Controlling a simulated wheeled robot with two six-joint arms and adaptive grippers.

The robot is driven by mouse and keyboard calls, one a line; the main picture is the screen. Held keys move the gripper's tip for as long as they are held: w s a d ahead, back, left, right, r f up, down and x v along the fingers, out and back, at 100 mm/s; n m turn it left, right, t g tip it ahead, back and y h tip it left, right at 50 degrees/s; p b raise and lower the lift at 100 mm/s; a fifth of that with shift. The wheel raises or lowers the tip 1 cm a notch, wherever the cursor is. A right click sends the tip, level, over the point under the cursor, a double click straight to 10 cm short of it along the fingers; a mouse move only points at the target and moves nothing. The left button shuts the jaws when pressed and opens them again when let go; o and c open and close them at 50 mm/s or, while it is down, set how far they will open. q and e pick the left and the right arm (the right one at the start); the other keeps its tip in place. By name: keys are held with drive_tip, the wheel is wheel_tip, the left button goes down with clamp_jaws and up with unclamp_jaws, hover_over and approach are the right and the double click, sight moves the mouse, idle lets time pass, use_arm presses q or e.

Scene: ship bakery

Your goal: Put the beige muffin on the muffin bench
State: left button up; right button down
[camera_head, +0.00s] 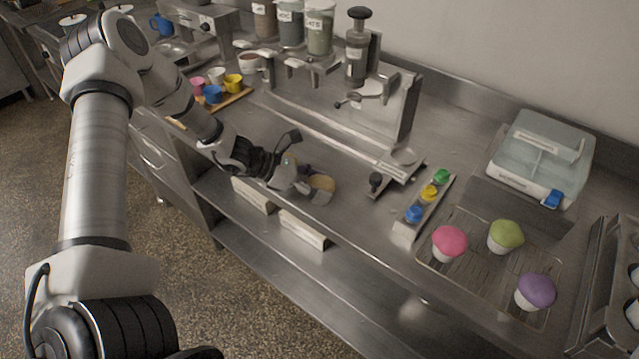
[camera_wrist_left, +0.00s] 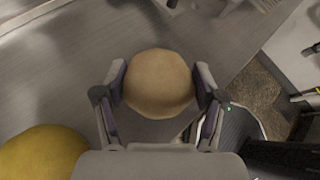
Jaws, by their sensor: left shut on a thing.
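The beige muffin (camera_head: 322,183) is between the fingers of my left gripper (camera_head: 306,172), over the front part of the steel counter (camera_head: 335,215). In the left wrist view, the round beige top of the muffin (camera_wrist_left: 158,83) fills the space between both fingers of the gripper (camera_wrist_left: 158,88), which is shut on it. I cannot tell whether the muffin touches the counter. A yellow rounded thing (camera_wrist_left: 42,158), like another muffin top, is close by at lower left of the wrist view. My right gripper is not in view.
A wire rack (camera_head: 470,290) at right holds a pink muffin (camera_head: 449,242), a green muffin (camera_head: 505,236) and a purple muffin (camera_head: 535,290). A holder with coloured knobs (camera_head: 428,192) stands left of it.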

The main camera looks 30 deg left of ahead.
use_arm(q)
drive_tip(key=o, duration=0.8)
drive_tip(key=shift+w+f, duration=0.1)
drive_tip(key=shift+o, duration=0.2)
